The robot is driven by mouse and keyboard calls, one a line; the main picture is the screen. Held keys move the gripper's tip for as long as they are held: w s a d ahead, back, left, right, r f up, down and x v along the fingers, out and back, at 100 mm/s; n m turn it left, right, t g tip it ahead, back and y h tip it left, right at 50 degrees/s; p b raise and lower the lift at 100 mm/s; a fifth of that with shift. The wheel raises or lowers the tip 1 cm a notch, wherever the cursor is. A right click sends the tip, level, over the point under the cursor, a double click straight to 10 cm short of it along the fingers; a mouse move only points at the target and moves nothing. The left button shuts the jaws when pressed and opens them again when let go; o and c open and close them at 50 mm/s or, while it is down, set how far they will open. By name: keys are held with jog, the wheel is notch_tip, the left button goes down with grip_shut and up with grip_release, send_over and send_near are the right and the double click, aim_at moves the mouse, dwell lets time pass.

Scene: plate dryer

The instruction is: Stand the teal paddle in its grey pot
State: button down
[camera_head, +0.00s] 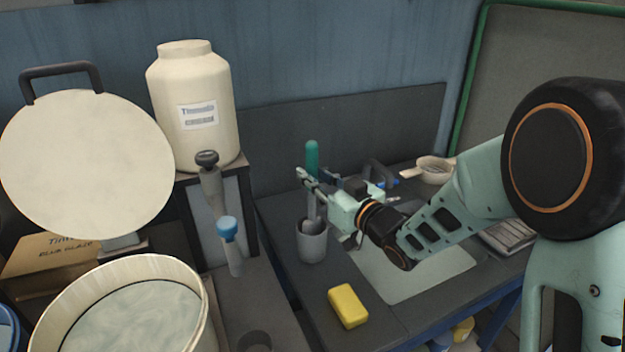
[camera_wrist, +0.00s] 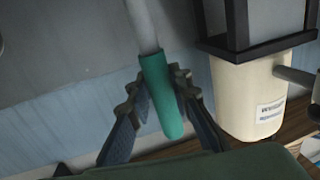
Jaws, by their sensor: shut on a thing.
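The teal paddle (camera_head: 312,158) stands about upright in the head view, teal handle on top and grey shaft below. My gripper (camera_head: 309,179) is shut on it near the lower part of the handle. The grey pot (camera_head: 313,247) stands on the dark worktop directly below. The paddle's lower end shows at the pot's mouth and seems to be inside the rim; how deep, and whether it touches the bottom, is hidden. In the wrist view the teal handle (camera_wrist: 162,105) lies between my two fingers, and the pot is not visible.
A yellow sponge (camera_head: 347,306) lies in front of the pot. A white strainer (camera_head: 433,170) lies at the back right. A pale mat (camera_head: 420,272) covers the worktop's middle.

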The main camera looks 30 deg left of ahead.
jog(key=shift+f, duration=0.5)
jog(key=shift+f, duration=0.2)
jog(key=c, duration=1.8)
grip_release()
jog(key=shift+o, duration=0.2)
jog(key=shift+r, duration=0.2)
jog(key=b+v, duration=0.1)
jog(key=v, duration=1.1)
jog(key=shift+r, duration=0.1)
